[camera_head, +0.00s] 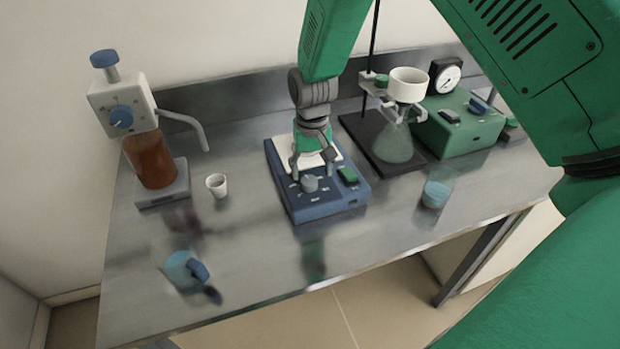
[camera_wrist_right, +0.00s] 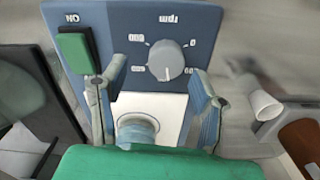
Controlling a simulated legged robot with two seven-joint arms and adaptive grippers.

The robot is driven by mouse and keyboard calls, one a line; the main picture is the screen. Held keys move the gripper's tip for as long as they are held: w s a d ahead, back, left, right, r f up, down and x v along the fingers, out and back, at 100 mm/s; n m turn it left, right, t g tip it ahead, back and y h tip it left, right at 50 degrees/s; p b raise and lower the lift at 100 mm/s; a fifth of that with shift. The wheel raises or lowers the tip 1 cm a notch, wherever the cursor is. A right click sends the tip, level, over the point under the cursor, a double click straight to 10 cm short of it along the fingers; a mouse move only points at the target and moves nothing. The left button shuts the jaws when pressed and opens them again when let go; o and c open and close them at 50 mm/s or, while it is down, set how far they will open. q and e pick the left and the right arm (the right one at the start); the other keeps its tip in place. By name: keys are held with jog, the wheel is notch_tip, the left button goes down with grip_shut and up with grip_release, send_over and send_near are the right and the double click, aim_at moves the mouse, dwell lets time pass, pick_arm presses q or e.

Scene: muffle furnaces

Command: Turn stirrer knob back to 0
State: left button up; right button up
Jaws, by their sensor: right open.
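The blue stirrer (camera_head: 330,208) stands mid-table with a white plate on its rear part. Its round grey knob (camera_head: 310,183) is on the sloped front panel. In the wrist view the knob (camera_wrist_right: 166,59) has a white pointer mark toward the picture's bottom, away from the "0" mark at its upper right. My right gripper (camera_head: 312,174) is open above the stirrer, fingers pointing down. In the wrist view its fingertips (camera_wrist_right: 150,78) are wide apart, with the knob beyond the gap between them, and nothing is held. My left gripper is not in view.
A green button (camera_head: 348,175) sits beside the knob. A dispenser with a brown bottle (camera_head: 150,160) and a white cup (camera_head: 217,185) stand left. A filter flask (camera_head: 393,143) and green pump (camera_head: 463,125) stand right. Beakers (camera_head: 185,270) (camera_head: 435,194) stand near the front edge.

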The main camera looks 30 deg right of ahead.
aim_at(309, 180)
notch_tip(309, 180, down, 2)
jog(key=shift+a+f, duration=0.1)
jog(key=shift+f, duration=0.15)
jog(key=shift+a+f, duration=0.2)
jog(key=shift+f, duration=0.05)
jog(key=shift+a+f, duration=0.1)
jog(key=shift+a, duration=0.3)
jog(key=shift+d, duration=0.35)
jog(key=c, duration=1.1)
jog(key=shift+d, duration=0.15)
jog(key=shift+c, duration=0.2)
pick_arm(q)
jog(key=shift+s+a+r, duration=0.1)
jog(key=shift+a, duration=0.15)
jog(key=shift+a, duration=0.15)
pick_arm(e)
jog(key=shift+a, duration=0.2)
